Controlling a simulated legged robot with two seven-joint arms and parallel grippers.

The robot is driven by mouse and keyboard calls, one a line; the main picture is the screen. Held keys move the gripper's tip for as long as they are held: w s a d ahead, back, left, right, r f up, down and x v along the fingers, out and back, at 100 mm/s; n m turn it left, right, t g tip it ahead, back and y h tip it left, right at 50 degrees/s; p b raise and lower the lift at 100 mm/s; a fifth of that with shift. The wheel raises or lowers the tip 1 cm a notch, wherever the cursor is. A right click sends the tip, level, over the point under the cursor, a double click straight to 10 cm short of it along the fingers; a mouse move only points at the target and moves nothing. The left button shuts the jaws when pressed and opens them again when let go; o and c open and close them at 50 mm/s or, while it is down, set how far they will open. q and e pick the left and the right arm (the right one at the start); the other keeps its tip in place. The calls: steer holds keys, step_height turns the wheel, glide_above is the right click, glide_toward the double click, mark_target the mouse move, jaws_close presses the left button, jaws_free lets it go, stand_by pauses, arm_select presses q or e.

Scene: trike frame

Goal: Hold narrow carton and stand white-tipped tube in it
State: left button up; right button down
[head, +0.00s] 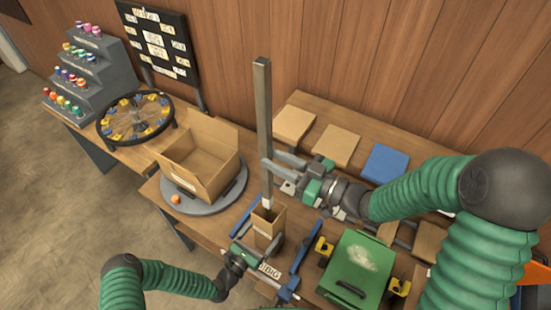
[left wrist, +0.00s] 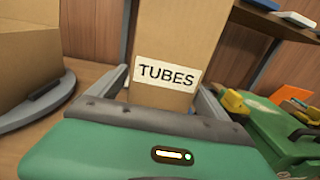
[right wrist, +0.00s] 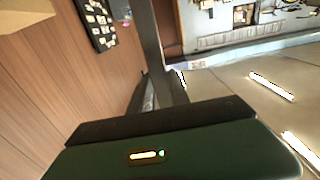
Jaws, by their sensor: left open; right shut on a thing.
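The tube is a long grey square bar (head: 263,110) with a white lower tip (head: 266,203). My right gripper (head: 272,172) is shut on its lower half and holds it nearly upright. The tube also rises in the right wrist view (right wrist: 158,50). The narrow brown carton (head: 268,228) stands upright below it. The white tip is at the carton's mouth; I cannot tell how far inside. My left gripper (head: 261,240) is open, with its fingers on either side of the carton. In the left wrist view the carton (left wrist: 180,40) bears a TUBES label (left wrist: 167,74) between the fingers.
A wide open carton (head: 200,165) sits on a grey turntable (head: 232,198) at the left. A green lidded box (head: 357,268) stands to the right. Flat tan boxes (head: 335,146) and a blue one (head: 385,164) lie at the back. Blue rails (head: 301,245) flank the narrow carton.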

mark_target(276, 217)
arm_select(q)
steer(key=shift+x, duration=1.55)
arm_select(e)
steer(key=shift+d+r, duration=0.1)
steer(key=shift+d, duration=0.15)
arm_select(q)
steer(key=shift+s, duration=0.1)
steer(key=shift+c, duration=0.5)
arm_select(e)
steer(key=shift+a, duration=0.1)
arm_select(q)
steer(key=c, duration=0.5)
arm_select(e)
steer(key=shift+a, duration=0.1)
arm_select(q)
steer(key=c, duration=1.3)
steer(key=shift+o, duration=0.2)
arm_select(e)
steer(key=shift+f, duration=10.05)
steer(key=c, duration=0.6)
jaws_free()
arm_select(q)
steer(key=shift+r, duration=0.1)
